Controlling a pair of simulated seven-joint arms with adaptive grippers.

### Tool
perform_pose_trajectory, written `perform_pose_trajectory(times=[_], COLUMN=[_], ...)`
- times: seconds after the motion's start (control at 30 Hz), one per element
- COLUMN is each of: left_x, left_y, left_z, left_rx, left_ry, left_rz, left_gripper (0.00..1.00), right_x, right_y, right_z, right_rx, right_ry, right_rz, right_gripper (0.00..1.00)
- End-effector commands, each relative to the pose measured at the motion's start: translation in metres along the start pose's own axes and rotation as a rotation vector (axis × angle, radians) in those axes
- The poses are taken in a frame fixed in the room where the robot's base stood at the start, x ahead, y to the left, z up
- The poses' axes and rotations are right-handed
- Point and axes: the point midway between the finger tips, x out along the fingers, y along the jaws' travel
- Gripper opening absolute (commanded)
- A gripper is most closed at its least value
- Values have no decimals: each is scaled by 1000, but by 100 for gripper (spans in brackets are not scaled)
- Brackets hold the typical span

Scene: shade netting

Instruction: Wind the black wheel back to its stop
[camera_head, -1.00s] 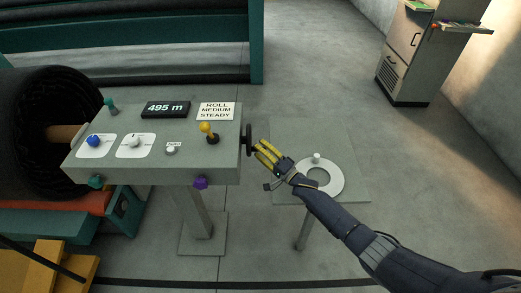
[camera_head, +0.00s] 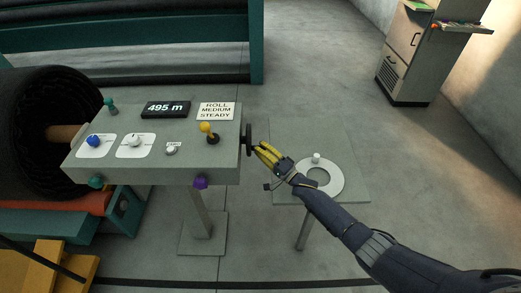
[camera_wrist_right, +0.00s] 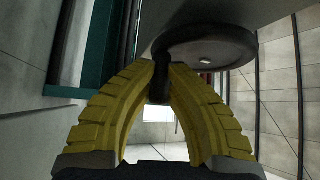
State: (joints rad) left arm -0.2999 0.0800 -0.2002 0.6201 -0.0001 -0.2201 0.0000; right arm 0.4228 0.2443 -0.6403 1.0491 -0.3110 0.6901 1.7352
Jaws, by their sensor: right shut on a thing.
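The black wheel (camera_head: 248,140) is mounted on the right side of the grey control console (camera_head: 215,174). In the right wrist view the wheel (camera_wrist_right: 205,46) fills the upper middle, with a dark handle (camera_wrist_right: 160,85) sticking out from it. My right gripper (camera_head: 259,148) is beside the wheel. In the right wrist view its yellow fingers (camera_wrist_right: 160,68) are closed on the handle, one on each side. In the head view the fingers hide the handle. My left gripper is in neither view.
The console bears a display reading 495 m (camera_head: 165,109), a sign (camera_head: 216,111), a yellow lever (camera_head: 207,128) and several knobs. A grey stand with a white ring (camera_head: 334,187) is below my right forearm. A black netting roll (camera_head: 25,100) lies at left.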

Motion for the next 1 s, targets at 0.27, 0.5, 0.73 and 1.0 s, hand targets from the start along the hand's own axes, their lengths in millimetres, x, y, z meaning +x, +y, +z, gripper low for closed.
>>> perform_pose_trajectory(times=[0.27, 0.5, 0.73, 1.0], left_x=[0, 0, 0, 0], left_y=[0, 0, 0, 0], left_z=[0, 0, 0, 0], left_rx=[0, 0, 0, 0], left_ry=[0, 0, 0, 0], left_rz=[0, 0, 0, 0], left_gripper=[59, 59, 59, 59], right_x=[7, 7, 7, 7], right_y=[1, 0, 0, 0], right_z=[-5, -7, -7, -7], right_rx=[-92, -128, -129, -129], right_ry=[2, 4, 4, 4], right_rz=[-95, -130, -132, -131], right_gripper=[0, 0, 0, 34])
